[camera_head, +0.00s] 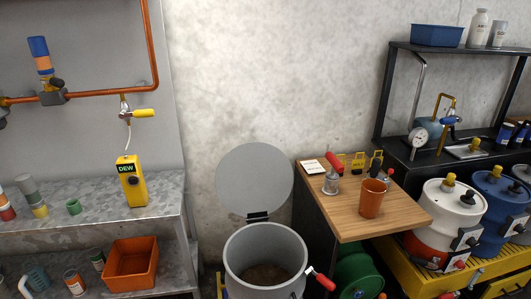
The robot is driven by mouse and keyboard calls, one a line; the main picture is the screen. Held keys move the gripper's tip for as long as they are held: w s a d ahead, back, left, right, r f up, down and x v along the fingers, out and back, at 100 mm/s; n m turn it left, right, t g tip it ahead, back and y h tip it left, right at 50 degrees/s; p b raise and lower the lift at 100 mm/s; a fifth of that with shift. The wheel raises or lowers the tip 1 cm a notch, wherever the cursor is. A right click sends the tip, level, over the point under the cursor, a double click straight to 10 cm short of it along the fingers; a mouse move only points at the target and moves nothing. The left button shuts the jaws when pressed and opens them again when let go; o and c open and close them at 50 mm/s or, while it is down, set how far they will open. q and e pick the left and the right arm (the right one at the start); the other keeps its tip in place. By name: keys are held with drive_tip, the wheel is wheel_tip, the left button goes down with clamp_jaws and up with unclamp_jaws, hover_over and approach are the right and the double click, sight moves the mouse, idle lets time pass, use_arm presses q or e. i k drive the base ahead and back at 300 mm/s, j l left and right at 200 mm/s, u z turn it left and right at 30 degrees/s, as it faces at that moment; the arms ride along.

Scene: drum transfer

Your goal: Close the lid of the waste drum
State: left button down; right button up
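The waste drum (233,262) is a grey open cylinder at the bottom centre of the head view, cut off by the lower edge. Its round grey lid (256,178) stands up behind the opening, near the wall. A dark hinge (258,216) joins the lid to the back rim. Brownish material (265,275) shows inside the drum. A red-handled lever (322,279) shows at the drum's right side. Neither of my grippers is in view.
A wooden-topped table (345,205) with an orange cup (372,198) stands right of the drum. A metal shelf (95,222) with an orange bin (131,265) is at left. Several drums stand on a yellow platform (405,270) at right. The space above the drum opening is clear.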

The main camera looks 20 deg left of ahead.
sight(253, 180)
drive_tip(key=i+j+z, duration=0.15)
drive_tip(key=j+z, duration=0.15)
drive_tip(key=i+j+z, duration=0.1)
drive_tip(key=j+z, duration=0.25)
drive_tip(key=j, duration=0.2)
drive_tip(key=j+z, duration=0.3)
drive_tip(key=j, duration=0.1)
